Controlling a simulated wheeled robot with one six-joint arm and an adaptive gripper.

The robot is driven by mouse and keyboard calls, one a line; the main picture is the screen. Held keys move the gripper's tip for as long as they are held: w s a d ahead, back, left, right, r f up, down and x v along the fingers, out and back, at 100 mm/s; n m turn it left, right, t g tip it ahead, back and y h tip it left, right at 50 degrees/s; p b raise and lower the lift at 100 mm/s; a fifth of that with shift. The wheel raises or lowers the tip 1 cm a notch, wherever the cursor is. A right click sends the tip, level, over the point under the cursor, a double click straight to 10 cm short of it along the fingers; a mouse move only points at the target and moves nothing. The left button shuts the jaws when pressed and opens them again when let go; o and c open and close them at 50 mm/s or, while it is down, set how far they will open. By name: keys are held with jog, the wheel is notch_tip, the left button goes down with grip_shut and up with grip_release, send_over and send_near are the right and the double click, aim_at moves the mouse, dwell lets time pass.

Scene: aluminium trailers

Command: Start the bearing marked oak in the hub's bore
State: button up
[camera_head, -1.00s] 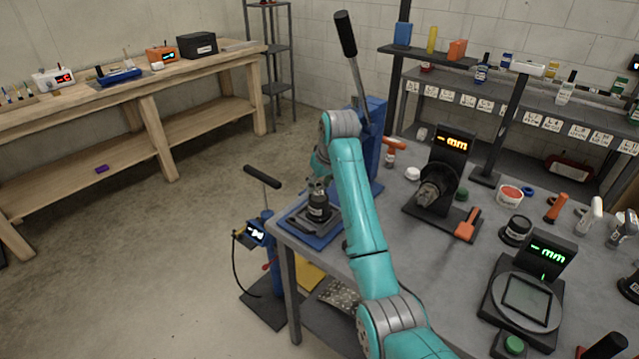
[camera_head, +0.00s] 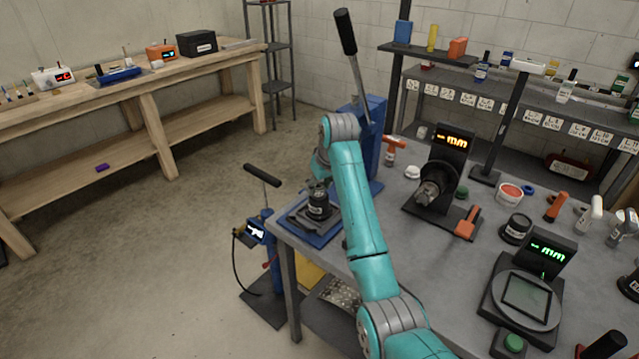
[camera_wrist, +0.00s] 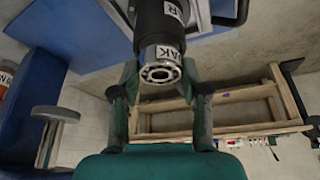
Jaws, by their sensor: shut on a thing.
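The bearing marked oak (camera_wrist: 161,73) is a short steel ring with balls showing in its face and a white label, partly readable as "AK". In the wrist view my gripper (camera_wrist: 160,88) is shut on it, one finger at each side. The hub (camera_wrist: 158,22) is a black cylinder with a white label, directly beyond the bearing. In the head view the hub (camera_head: 319,208) stands on the blue base of the press, with my gripper (camera_head: 318,184) just above it, partly hidden by my arm. The bearing and hub line up closely; the bore is hidden, so I cannot tell how far the bearing is in.
The blue press (camera_head: 367,140) with its long black-handled lever stands right behind my arm. On the grey bench (camera_head: 400,240) are a gauge stand (camera_head: 440,185), an orange-handled tool (camera_head: 467,223) and a round-plate gauge (camera_head: 525,300). Open floor lies left of the bench.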

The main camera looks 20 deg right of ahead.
jog(key=shift+f, duration=0.55)
jog(key=o, duration=1.3)
jog(key=shift+r, duration=0.1)
jog(key=v, duration=0.7)
jog(key=shift+s+r, duration=0.1)
jog(key=shift+r, duration=0.05)
